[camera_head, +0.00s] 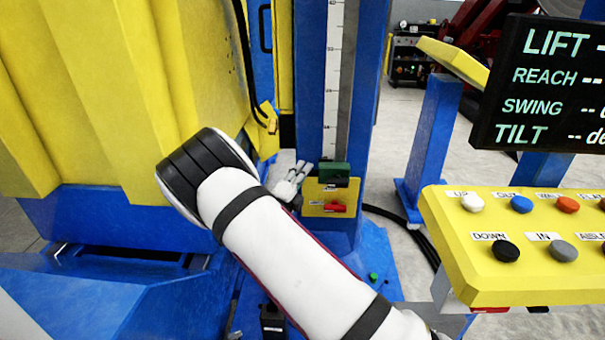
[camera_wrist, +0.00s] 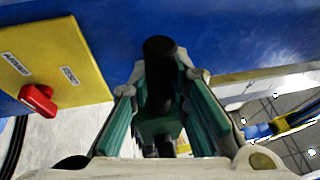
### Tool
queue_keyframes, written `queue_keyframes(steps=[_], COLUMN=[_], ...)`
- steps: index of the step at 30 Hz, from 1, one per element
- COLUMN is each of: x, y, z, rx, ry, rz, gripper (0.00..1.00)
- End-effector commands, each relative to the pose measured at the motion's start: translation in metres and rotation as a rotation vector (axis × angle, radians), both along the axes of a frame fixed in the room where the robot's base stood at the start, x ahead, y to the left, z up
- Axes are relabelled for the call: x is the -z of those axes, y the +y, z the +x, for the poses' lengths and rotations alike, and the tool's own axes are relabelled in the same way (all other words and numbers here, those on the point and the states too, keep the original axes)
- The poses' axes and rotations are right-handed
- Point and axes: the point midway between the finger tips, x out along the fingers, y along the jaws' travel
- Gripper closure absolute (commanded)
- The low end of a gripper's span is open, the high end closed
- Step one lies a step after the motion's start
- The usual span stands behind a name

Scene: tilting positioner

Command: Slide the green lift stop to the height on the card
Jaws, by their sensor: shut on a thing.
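The green lift stop (camera_head: 334,172) sits low on the blue column, at the lower end of a white ruled scale (camera_head: 333,70). My gripper (camera_head: 303,172) reaches it from the left in the head view. In the wrist view my gripper (camera_wrist: 161,85) has its teal pads on both sides of the stop's black knob (camera_wrist: 160,60) and is shut on it. Part of the green body (camera_wrist: 158,127) shows between the pads. I cannot make out a card with a height on it.
A yellow plate (camera_head: 318,209) with a red switch (camera_head: 335,207) is just below the stop. A yellow button panel (camera_head: 450,240) and a black display (camera_head: 545,85) reading LIFT, REACH, SWING and TILT are at right. Yellow and blue machinery (camera_head: 90,100) fills the left.

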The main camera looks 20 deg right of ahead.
Motion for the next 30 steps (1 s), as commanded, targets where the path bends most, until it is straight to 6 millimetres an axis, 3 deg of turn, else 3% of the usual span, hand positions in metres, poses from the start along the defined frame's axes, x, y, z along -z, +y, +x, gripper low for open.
queue_keyframes(steps=[8, 21, 30], x=[-0.057, -0.191, -0.242], y=[0.001, 0.0, 0.0], z=[-0.001, -0.002, -0.001], rx=[-0.002, -0.001, 0.0], ry=[-0.011, -0.016, -0.014], rz=[-0.003, -0.002, -0.003], gripper=[1.0, 1.0, 1.0])
